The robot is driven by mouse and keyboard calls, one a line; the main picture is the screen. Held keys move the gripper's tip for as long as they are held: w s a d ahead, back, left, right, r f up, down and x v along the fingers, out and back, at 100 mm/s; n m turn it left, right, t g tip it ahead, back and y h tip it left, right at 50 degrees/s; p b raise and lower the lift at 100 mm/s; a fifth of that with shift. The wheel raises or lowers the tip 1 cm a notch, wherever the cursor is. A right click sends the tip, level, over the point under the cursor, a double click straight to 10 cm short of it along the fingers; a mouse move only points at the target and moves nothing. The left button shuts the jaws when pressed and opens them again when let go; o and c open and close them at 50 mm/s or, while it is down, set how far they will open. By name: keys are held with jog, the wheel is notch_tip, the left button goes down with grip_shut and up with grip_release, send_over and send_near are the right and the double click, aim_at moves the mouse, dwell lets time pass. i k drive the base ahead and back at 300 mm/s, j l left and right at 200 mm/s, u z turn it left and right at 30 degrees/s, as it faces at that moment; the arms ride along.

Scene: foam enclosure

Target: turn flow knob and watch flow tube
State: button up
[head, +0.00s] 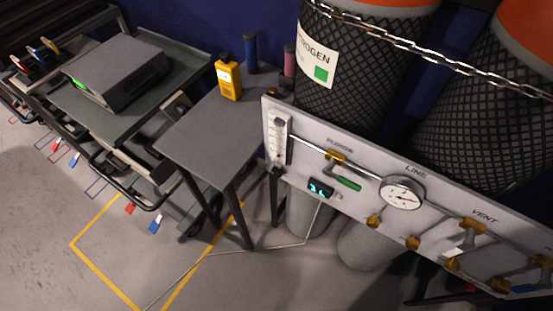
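The grey valve panel (330,173) stands at the right, labelled PURGE, LINE and VENT. The clear flow tube (277,143) with scale marks is mounted upright at the panel's left end. The flow knob cannot be told apart clearly near the tube. A brass valve (335,158) with a green handle (347,184) sits under PURGE. A small digital display (320,188) glows cyan below it. A round pressure gauge (402,192) sits under LINE. A brass valve (472,228) sits under VENT. The float and the tube's reading are too small to make out. My gripper is not in view.
A grey table (215,125) stands left of the panel, with a yellow handheld meter (228,78) on it. A cart (130,115) carries a grey box (115,70). Chained gas cylinders (360,60) stand behind the panel. Floor inside the yellow tape (107,280) is partly clear.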

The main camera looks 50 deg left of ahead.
aim_at(275, 172)
jog(key=j+u, duration=0.1)
jog(key=u, duration=0.7)
jog(key=i+j+u, duration=0.1)
jog(key=u, duration=0.3)
jog(key=i+u, duration=0.1)
jog(key=u, duration=0.3)
